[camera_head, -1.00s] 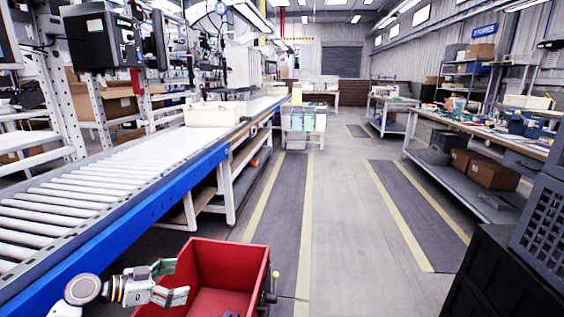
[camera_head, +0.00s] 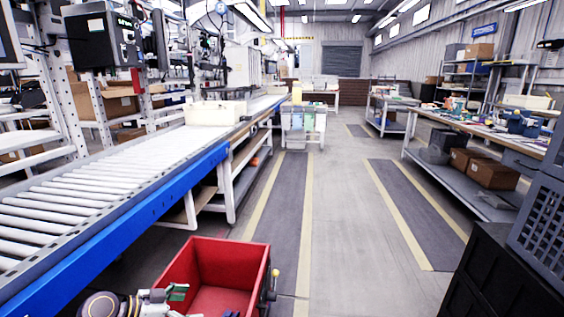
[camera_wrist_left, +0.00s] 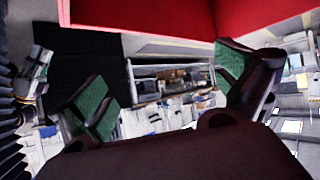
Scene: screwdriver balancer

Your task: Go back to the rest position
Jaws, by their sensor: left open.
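My left gripper (camera_head: 166,300) is low at the bottom of the head view, at the left side of the red bin (camera_head: 225,262), and part of it is cut off by the frame edge. In the left wrist view my left gripper (camera_wrist_left: 165,95) has its two green-padded fingers spread wide with nothing between them. The red wall of the bin (camera_wrist_left: 160,18) shows above the fingers there.
A roller conveyor (camera_head: 110,195) with a blue side rail runs along the left and carries a white bin (camera_head: 215,113). A dark cabinet (camera_head: 500,255) stands at the lower right. A workbench (camera_head: 480,140) is on the right. The aisle floor (camera_head: 345,210) between them is clear.

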